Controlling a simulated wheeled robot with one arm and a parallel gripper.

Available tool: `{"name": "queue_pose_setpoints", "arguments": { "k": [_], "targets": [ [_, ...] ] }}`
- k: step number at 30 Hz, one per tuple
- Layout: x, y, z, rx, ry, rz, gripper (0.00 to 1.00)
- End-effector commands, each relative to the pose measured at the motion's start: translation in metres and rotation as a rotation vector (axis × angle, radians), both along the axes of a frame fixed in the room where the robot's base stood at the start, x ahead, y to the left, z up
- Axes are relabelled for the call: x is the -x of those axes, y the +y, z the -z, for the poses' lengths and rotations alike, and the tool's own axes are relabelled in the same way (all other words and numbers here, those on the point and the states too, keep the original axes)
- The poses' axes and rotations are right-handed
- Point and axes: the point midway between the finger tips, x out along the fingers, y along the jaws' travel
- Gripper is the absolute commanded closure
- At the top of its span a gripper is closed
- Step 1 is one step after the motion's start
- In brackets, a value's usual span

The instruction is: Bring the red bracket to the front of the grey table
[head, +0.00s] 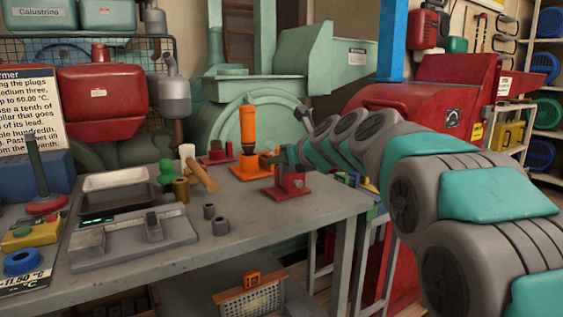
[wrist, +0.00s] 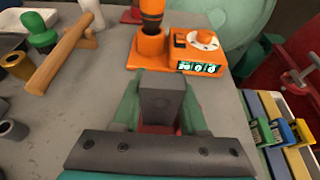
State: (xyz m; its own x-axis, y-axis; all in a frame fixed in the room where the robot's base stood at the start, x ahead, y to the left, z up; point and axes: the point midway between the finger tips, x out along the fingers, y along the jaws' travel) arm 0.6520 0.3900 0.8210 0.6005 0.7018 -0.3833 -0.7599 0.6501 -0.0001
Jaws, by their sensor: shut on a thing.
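The red bracket (head: 289,186) stands on the grey table (head: 240,228) near its right edge, with a flat red base and a short upright. My gripper (head: 288,160) comes in from the right and is shut on the upper part of the bracket. In the wrist view, the green fingers of my gripper (wrist: 160,108) sit on both sides of a grey block, with a little red of the bracket (wrist: 158,129) below it. The bracket's base is mostly hidden there. I cannot tell whether the base still touches the table.
An orange device (head: 249,165) with a tall orange cylinder stands just behind the bracket. A wooden mallet (head: 200,175), green and brass pieces, two grey rings and a grey scale (head: 135,238) lie to the left. Bare tabletop lies between the rings and the bracket.

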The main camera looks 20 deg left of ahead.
Motion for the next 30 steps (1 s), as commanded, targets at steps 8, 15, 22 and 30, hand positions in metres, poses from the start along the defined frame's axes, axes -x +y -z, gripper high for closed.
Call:
{"name": "queue_pose_setpoints", "arguments": {
  "k": [8, 15, 22, 30],
  "targets": [
    [0.0002, 0.0000, 0.0008, 0.000, -0.003, -0.001, 0.52],
    [0.0001, 0.0000, 0.0013, 0.000, -0.001, 0.000, 0.28],
    [0.0001, -0.0001, 0.0013, -0.001, -0.001, 0.000, 0.28],
    [0.0061, -0.0076, -0.0060, -0.001, -0.001, 0.001, 0.28]
  ]
}}
